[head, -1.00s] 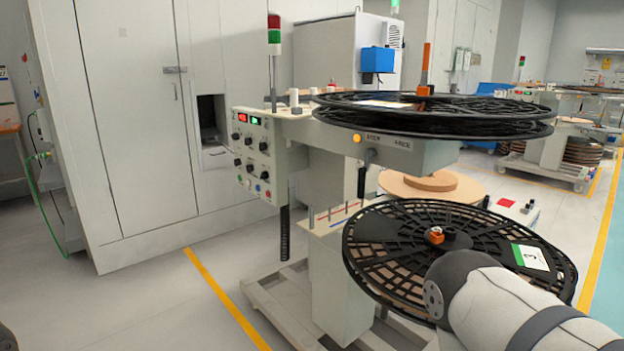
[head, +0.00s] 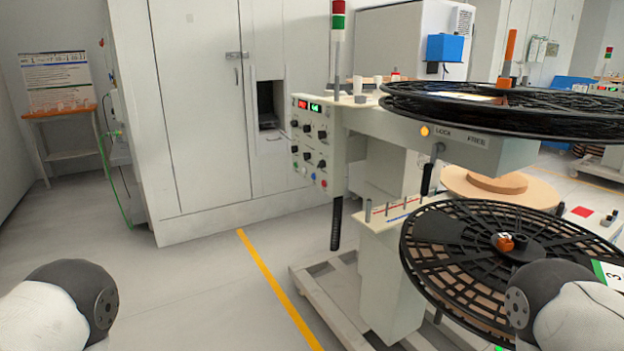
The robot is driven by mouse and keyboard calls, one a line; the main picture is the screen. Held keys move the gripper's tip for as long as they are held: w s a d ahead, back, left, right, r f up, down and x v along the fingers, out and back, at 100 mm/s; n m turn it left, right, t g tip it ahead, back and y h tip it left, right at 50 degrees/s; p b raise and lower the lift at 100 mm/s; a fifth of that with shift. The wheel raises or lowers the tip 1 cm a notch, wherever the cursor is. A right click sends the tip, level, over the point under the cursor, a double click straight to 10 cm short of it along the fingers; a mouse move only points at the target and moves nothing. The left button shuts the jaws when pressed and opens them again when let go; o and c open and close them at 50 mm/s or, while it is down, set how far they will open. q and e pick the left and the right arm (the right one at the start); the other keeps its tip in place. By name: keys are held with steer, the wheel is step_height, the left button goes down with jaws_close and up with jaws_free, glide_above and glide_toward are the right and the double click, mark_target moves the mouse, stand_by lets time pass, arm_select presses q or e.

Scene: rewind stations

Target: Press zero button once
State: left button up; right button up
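The rewind station's control panel (head: 311,147) faces left on the near station. It carries red and green lit displays (head: 308,105), several black knobs, and small coloured buttons low down, including a red one (head: 324,183) and a pale one (head: 304,171). The labels are too small to read, so I cannot tell which button is zero. My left arm shows at the lower left and my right arm at the lower right, in front of the lower reel (head: 450,245). Both grippers are out of view, and nothing of mine touches the panel.
An upper black reel (head: 505,108) overhangs the station's right side. The station's pale base frame (head: 310,290) reaches out on the floor. A grey cabinet (head: 195,110) stands behind. The floor left of the yellow line (head: 270,280) is clear.

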jaws_close()
stand_by(1.1)
